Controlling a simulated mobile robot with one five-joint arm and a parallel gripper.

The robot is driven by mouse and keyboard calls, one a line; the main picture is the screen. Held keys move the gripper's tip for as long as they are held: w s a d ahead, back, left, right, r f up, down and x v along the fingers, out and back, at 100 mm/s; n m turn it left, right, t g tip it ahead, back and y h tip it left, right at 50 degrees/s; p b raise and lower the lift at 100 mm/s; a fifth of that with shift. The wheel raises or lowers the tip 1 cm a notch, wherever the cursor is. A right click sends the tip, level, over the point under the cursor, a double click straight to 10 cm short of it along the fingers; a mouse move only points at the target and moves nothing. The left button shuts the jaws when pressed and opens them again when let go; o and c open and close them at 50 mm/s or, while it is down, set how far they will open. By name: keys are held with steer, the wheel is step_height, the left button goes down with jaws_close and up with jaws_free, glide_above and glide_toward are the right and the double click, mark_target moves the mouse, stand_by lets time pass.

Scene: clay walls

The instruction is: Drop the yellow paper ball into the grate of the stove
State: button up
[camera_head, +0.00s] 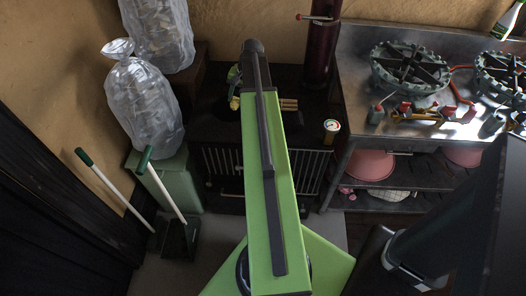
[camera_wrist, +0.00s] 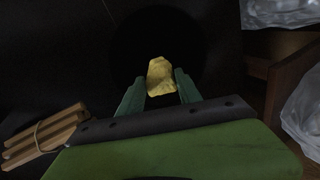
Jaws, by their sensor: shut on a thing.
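The crumpled yellow paper ball (camera_wrist: 161,75) sits between the tips of my green gripper fingers (camera_wrist: 159,88) in the wrist view. My gripper is shut on it. A dark round area, seemingly an opening in the black stove top, lies behind and around the ball. In the head view the ball (camera_head: 234,103) shows as a small yellow patch left of my arm, with my gripper (camera_head: 235,88) partly hidden by the arm. The black stove (camera_head: 222,128) stands beneath, with a barred front (camera_head: 222,160). The height of the ball above the stove is hard to tell.
A tied bundle of sticks (camera_wrist: 42,135) lies on the stove top, also in the head view (camera_head: 289,104). A dark red pipe (camera_head: 321,45) rises behind and a gauge (camera_head: 332,126) stands right. Plastic bags (camera_head: 143,100) are left; a metal counter with burners (camera_head: 410,68) is right.

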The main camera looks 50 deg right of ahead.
steer(key=o, duration=1.4)
steer(key=shift+r, duration=0.15)
steer(key=p+v, duration=1.7)
steer(key=shift+r, duration=0.3)
